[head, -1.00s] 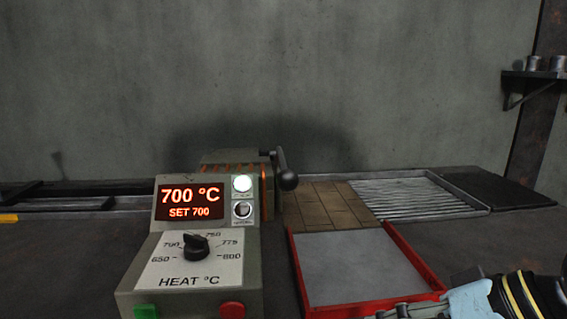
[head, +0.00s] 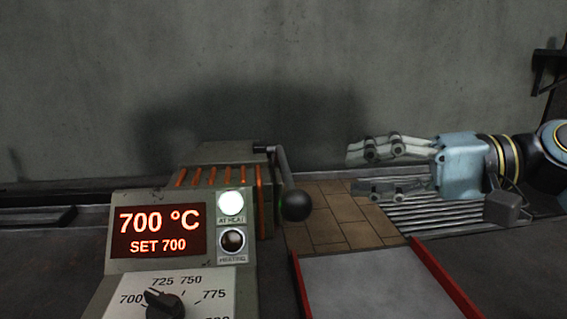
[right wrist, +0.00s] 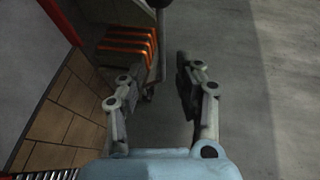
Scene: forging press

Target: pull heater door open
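The heater (head: 205,165) is a grey box with orange ribs, standing behind the control panel. A lever with a black ball knob (head: 295,205) hangs on its right side. My right gripper (head: 350,172) is open and empty, to the right of the knob and apart from it, with its fingers pointing left. In the right wrist view the heater's orange ribs (right wrist: 128,42) and lever (right wrist: 161,40) show beyond the open fingers (right wrist: 152,88). I cannot tell from these views how far the door is open. My left gripper is not in view.
The control panel (head: 120,264) reads 700 °C, set 700, with its AT HEAT lamp (head: 231,203) lit. A red-rimmed tray (head: 444,276) lies at front right. Brown tiles (head: 340,225) and a slatted rack (head: 440,214) lie beneath and beside my right gripper. The grey wall stands behind.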

